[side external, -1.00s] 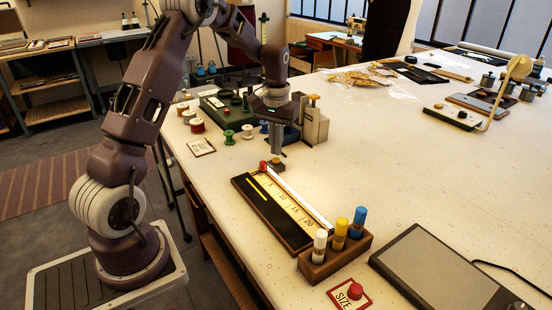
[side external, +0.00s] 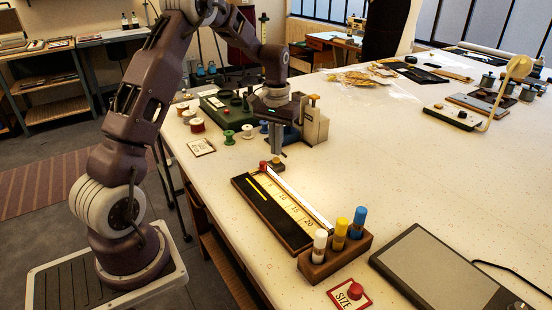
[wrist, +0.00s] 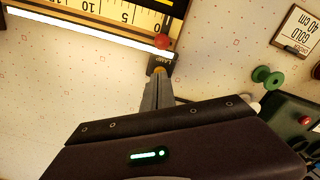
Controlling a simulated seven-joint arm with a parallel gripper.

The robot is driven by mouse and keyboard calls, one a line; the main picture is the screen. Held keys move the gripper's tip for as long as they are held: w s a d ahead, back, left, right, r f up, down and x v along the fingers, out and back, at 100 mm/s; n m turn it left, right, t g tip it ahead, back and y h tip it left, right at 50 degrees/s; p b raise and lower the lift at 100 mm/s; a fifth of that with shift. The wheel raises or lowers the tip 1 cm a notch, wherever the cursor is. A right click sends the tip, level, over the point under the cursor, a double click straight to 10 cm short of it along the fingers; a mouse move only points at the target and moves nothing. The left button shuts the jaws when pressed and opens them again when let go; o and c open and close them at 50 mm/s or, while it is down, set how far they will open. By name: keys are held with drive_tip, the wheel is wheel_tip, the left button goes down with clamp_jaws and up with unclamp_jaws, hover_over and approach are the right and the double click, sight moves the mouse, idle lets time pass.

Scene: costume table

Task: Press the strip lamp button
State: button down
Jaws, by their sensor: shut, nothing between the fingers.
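The strip lamp (side external: 303,198) is a thin bright white bar along the edge of a dark ruler board. It also shows in the wrist view (wrist: 75,31). At its end is a small dark block (wrist: 160,62) marked LAMP, with an orange-yellow button (wrist: 158,71) on it. My gripper (side external: 278,156) points down with its fingers together and empty, right over this block. In the wrist view the fingertips (wrist: 157,80) lie at the button and partly cover it. I cannot tell whether they touch it or whether it is pressed down.
A red knob (side external: 263,165) sits beside the block. Thread spools (side external: 229,137), a green box (side external: 222,108) and a grey upright device (side external: 314,124) stand close behind my gripper. A wooden rack (side external: 335,258) of coloured tubes stands at the front.

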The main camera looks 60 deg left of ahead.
sight(276, 159)
drive_tip(key=shift+f, duration=0.95)
idle(0.4)
drive_tip(key=shift+r, duration=3.45)
drive_tip(key=s+d+r+m+t, duration=0.2)
drive_tip(key=s+d+r+m, duration=0.1)
drive_tip(key=s+d+r, duration=0.75)
drive_tip(key=s+d+m+t, duration=0.3)
drive_tip(key=s+d, duration=0.7)
drive_tip(key=s, duration=0.5)
drive_tip(key=shift+s+t, duration=0.3)
drive_tip(key=shift+s, duration=0.05)
